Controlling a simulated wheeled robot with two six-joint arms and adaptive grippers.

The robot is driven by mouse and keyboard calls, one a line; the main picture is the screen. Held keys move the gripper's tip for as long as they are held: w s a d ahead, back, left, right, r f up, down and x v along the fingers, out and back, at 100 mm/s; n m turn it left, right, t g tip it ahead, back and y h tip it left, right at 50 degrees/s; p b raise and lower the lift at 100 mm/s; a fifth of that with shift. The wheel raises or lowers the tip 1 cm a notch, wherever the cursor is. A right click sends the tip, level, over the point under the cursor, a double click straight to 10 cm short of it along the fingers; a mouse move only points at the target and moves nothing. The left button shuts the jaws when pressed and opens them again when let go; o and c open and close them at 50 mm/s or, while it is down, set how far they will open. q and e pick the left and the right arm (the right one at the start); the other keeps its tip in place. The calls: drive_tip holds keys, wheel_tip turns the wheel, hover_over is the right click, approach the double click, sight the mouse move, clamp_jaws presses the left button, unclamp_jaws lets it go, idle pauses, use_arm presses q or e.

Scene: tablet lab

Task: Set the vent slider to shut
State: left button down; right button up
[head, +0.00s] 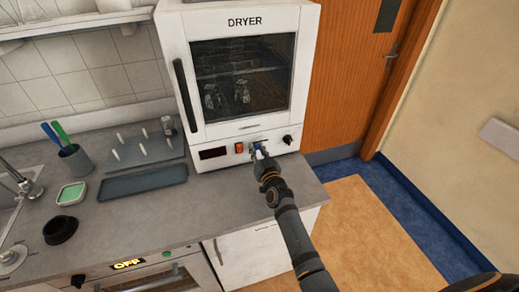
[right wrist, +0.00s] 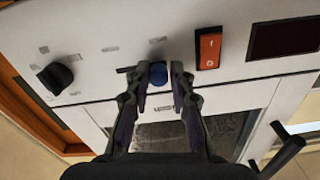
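The vent slider's blue knob (head: 257,147) is on the front panel of the white dryer (head: 222,133), between the orange rocker switch and the black dial. In the right wrist view the blue knob (right wrist: 158,74) sits between the two fingertips, with a short dark piece of slot showing to the left of the fingers. My right gripper (head: 262,153) is at the panel, and in the right wrist view its fingers (right wrist: 159,70) are close together on both sides of the knob. The slider's end marks are too small to read. My left gripper is not in view.
The orange rocker switch (right wrist: 208,48) and black dial (right wrist: 55,78) flank the slider. The dark display (head: 213,153) is at the panel's left. A grey tray (head: 143,181), peg rack (head: 131,152) and pen cup (head: 76,160) stand on the counter (head: 150,220) left of the dryer.

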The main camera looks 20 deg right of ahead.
drive_tip(key=o, duration=0.3)
drive_tip(key=shift+a, duration=0.3)
drive_tip(key=shift+d, duration=0.2)
drive_tip(key=s, duration=1.2)
drive_tip(key=shift+d, duration=0.1)
